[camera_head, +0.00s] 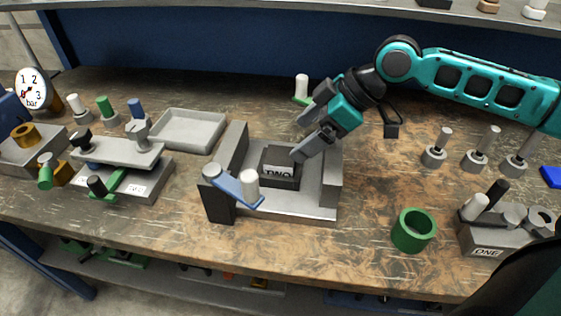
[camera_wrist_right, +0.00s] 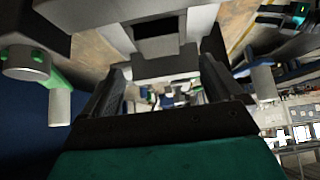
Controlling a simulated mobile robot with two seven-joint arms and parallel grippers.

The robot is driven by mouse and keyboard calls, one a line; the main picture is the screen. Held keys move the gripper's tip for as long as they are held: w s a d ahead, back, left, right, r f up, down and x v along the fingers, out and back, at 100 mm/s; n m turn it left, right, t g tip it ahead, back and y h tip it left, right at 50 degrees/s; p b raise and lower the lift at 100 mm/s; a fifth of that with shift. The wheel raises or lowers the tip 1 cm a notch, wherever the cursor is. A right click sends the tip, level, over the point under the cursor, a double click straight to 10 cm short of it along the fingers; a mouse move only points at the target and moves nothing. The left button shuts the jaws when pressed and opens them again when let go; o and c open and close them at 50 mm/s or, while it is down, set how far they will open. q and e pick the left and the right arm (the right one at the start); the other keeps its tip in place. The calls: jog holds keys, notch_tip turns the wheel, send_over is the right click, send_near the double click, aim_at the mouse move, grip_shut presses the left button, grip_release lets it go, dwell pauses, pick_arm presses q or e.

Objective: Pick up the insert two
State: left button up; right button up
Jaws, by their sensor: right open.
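Insert two, a dark block with a white "TWO" label (camera_head: 279,172), sits in the grey fixture (camera_head: 300,208) between its two upright walls. My right gripper (camera_head: 300,138) comes in from the upper right in the head view. Its fingers are apart and empty; the lower finger is close to the upper right of the insert, and I cannot tell if they touch. In the right wrist view the two dark fingers (camera_wrist_right: 160,92) frame a gap, with grey fixture parts beyond. My left gripper is not in view.
A blue-handled clamp (camera_head: 237,188) stands at the fixture's front left. A green ring (camera_head: 413,231) and a block labelled "ONE" (camera_head: 487,240) are at the right. A grey tray (camera_head: 180,130) and another clamped fixture (camera_head: 120,180) are at the left. Several grey pegs stand at the right.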

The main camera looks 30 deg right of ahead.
aim_at(280, 155)
jog(key=shift+x, duration=3.5)
jog(key=shift+s+d+f, duration=0.1)
jog(key=shift+s+d, duration=0.05)
jog(key=shift+c, duration=0.4)
grip_shut()
